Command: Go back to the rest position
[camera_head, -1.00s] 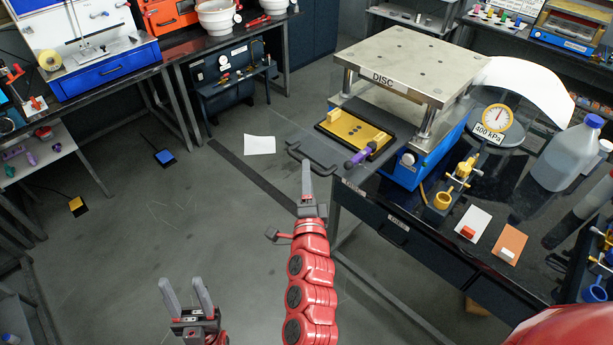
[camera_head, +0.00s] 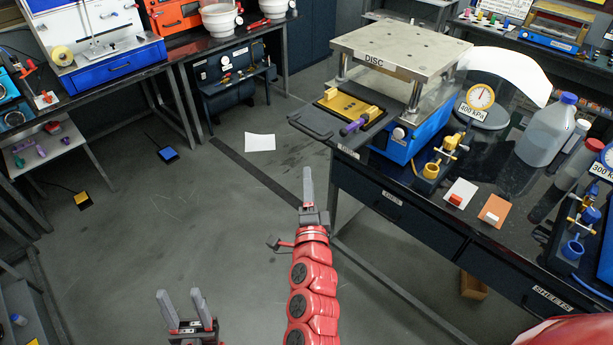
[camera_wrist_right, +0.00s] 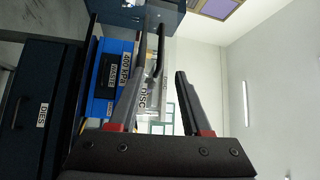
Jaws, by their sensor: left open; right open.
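My left gripper (camera_head: 184,308) is at the bottom left of the head view, open and empty over bare floor. My right gripper (camera_head: 308,190) points up in the middle of the head view, in front of the bench's left end and apart from it. The right wrist view shows its two fingers (camera_wrist_right: 158,102) spread with nothing held between them. The press marked DISC (camera_head: 400,60) stands on the bench, with a dark tray (camera_head: 312,122) sticking out on its left. A yellow die block (camera_head: 350,104) with a purple-handled part (camera_head: 354,127) lies on the tray.
The black bench (camera_head: 440,222) fills the right side, with a gauge marked 400 kPa (camera_head: 480,97), a jug (camera_head: 545,135), and white and orange cards (camera_head: 495,210). Another bench (camera_head: 120,75) stands at the back left. The floor (camera_head: 180,230) between is open, with a paper sheet (camera_head: 260,142).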

